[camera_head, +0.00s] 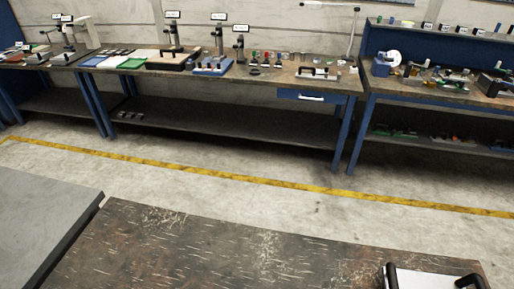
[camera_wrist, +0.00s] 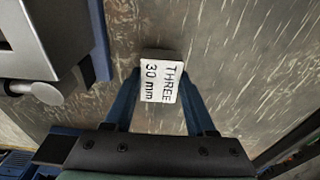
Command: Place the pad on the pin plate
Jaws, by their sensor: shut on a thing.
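My gripper (camera_wrist: 160,82) shows in the wrist view with two blue fingers. It is shut on a small dark block with a white label (camera_wrist: 160,82) reading "THREE 30 mm". I cannot tell for sure whether this block is the pad. A worn brown surface shows behind and below it in that view. My gripper does not show in the head view. I cannot make out the pin plate with certainty in either view.
A grey metal device (camera_wrist: 38,45) with a round knob (camera_wrist: 42,92) stands left of my gripper. In the head view, a long bench (camera_head: 262,83) with several small devices runs along the wall. A worn tabletop (camera_head: 220,245) fills the foreground, with a white black-handled thing (camera_head: 430,280) at its right.

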